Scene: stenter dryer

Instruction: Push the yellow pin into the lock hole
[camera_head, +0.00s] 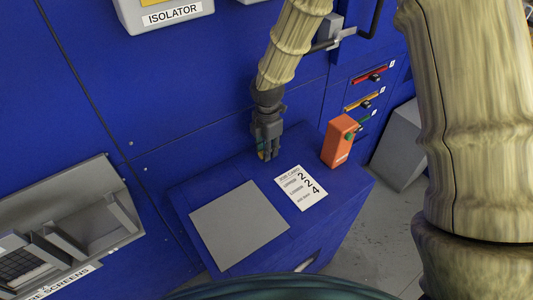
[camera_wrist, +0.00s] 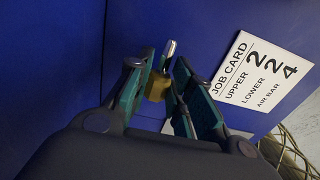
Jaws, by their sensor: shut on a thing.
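My gripper (camera_head: 267,154) is low over the back of the blue cabinet top (camera_head: 225,186). In the wrist view my gripper (camera_wrist: 163,62) is shut on the yellow pin (camera_wrist: 157,88), which shows as a yellow block between the green-lined fingers. A silver metal shank (camera_wrist: 169,52) shows just past the yellow block, between the fingertips. In the head view the pin is mostly hidden by the fingers. I cannot tell whether it touches the cabinet top. I cannot make out the lock hole in either view.
A job card (camera_head: 302,187) and a grey plate (camera_head: 238,225) lie on the cabinet top. Red (camera_head: 371,75) and yellow (camera_head: 362,101) slide bars are on the panel behind. A grey screen tray (camera_head: 70,240) is at left.

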